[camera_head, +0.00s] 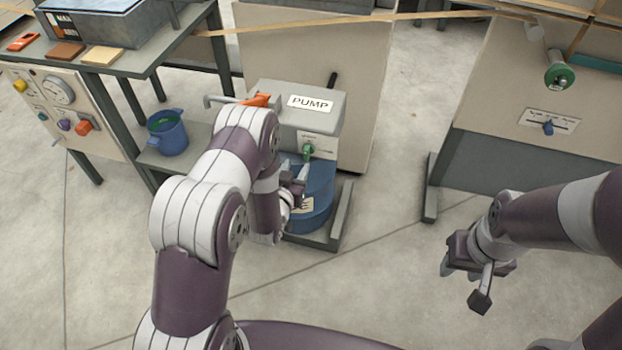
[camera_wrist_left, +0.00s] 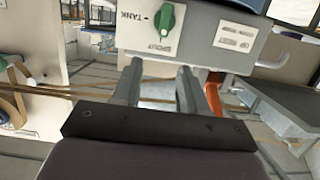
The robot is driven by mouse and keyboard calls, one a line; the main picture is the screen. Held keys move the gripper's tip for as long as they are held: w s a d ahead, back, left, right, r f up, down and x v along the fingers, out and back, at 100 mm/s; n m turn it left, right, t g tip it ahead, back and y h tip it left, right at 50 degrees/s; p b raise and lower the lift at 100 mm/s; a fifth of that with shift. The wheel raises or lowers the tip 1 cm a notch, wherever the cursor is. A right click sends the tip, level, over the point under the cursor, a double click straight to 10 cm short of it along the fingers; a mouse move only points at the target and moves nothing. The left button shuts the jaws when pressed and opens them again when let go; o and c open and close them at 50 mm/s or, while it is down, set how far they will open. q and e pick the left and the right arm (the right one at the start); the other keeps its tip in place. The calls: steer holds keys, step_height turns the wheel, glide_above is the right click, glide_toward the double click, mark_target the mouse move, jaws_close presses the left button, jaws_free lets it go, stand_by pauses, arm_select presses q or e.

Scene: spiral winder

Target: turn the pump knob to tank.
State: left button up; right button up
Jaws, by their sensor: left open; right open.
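The grey pump housing (camera_head: 318,105) is marked PUMP and stands low in the middle. Its front has a green knob (camera_head: 308,150), which also shows in the left wrist view (camera_wrist_left: 165,19). There the knob's long axis is roughly upright, its narrow lower end towards a small label below it. A TANK label (camera_wrist_left: 131,17) lies to the knob's left. My left gripper (camera_head: 302,174) is just below the knob in the head view. Its fingers (camera_wrist_left: 160,72) are apart with nothing between them, short of the knob. My right gripper (camera_head: 468,284) is open and empty over the floor at right.
A blue drum (camera_head: 318,190) stands under the pump housing. A blue jug (camera_head: 167,132) is on a low shelf to the left. An orange handle (camera_head: 258,100) lies beside the pump. A cabinet (camera_head: 500,125) with a blue knob stands at right. Floor between is clear.

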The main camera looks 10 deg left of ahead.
mark_target(305, 152)
arm_select(q)
step_height(305, 152, down, 5)
steer(key=s+t+b, duration=0.2)
steer(key=s, duration=0.1)
steer(key=shift+t, duration=0.3)
steer(key=w, duration=0.4)
steer(key=w+b, duration=0.1)
steer(key=w, duration=0.3)
steer(key=w+b, duration=0.1)
steer(key=w, duration=0.3)
steer(key=shift+r, duration=0.25)
steer(key=shift+w+r, duration=0.15)
steer(key=shift+w, duration=0.35)
arm_select(e)
step_height(305, 152, down, 6)
steer(key=shift+s+a+f, duration=0.15)
steer(key=shift+s+f, duration=0.1)
steer(key=shift+s, duration=0.1)
arm_select(q)
jaws_close()
